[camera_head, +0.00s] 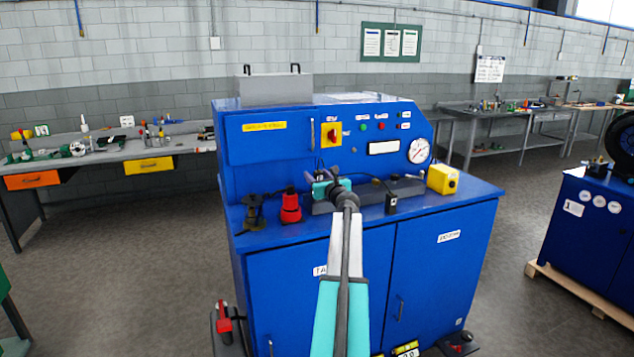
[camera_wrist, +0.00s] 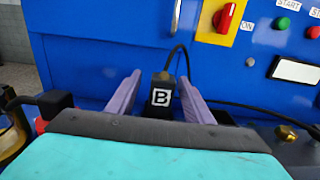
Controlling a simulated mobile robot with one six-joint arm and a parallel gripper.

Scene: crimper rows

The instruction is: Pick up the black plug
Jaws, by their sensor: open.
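A black plug (camera_wrist: 161,96) with a white "B" label and a thin black cable rising from its top stands between my gripper's fingers in the wrist view. My gripper (camera_wrist: 160,80) is open, with one purple-grey finger on each side of it and narrow gaps visible. The plug's lower part is hidden behind my gripper body. In the head view my gripper (camera_head: 328,181) is over the blue bench top, and that plug is mostly hidden by it. Another small black block (camera_head: 391,203) with a pale label stands to the right, at the front of the dark bar.
The blue cabinet (camera_head: 345,270) carries a red-topped part (camera_head: 290,207) and a dark fixture (camera_head: 254,213) left of my gripper, and a yellow box (camera_head: 442,179) at right. Its upright panel (camera_head: 270,150) rises close behind. The bench top's right front is clear.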

